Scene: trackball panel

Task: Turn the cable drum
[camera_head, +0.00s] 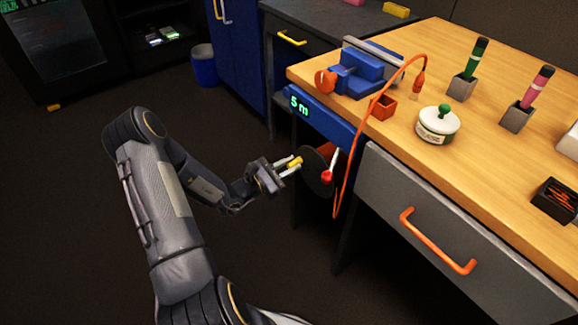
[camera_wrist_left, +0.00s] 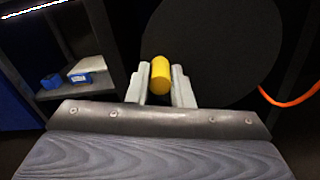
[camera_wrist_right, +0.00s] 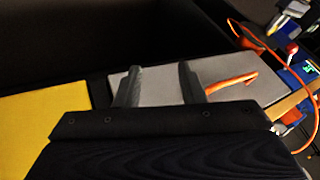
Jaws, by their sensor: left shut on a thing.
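The cable drum (camera_head: 318,172) is a dark disc under the workbench's end, with orange cable around its core. Its dark face also fills much of the left wrist view (camera_wrist_left: 215,50). A yellow handle (camera_head: 295,163) stands out from the disc. My left gripper (camera_head: 290,163) is shut on this handle, which sits between its two fingers in the left wrist view (camera_wrist_left: 161,75). The orange cable (camera_head: 346,165) runs from the drum up over the bench edge. A blue unit (camera_head: 325,120) above the drum reads "5 m". My right gripper (camera_wrist_right: 157,82) is open and empty.
A red-tipped lever (camera_head: 328,174) is close beside the drum. A grey drawer (camera_head: 440,225) with an orange handle is to its right. On the wooden bench (camera_head: 440,60) are a blue vise (camera_head: 358,75), a white jar (camera_head: 438,125) and pen holders. The floor at left is clear.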

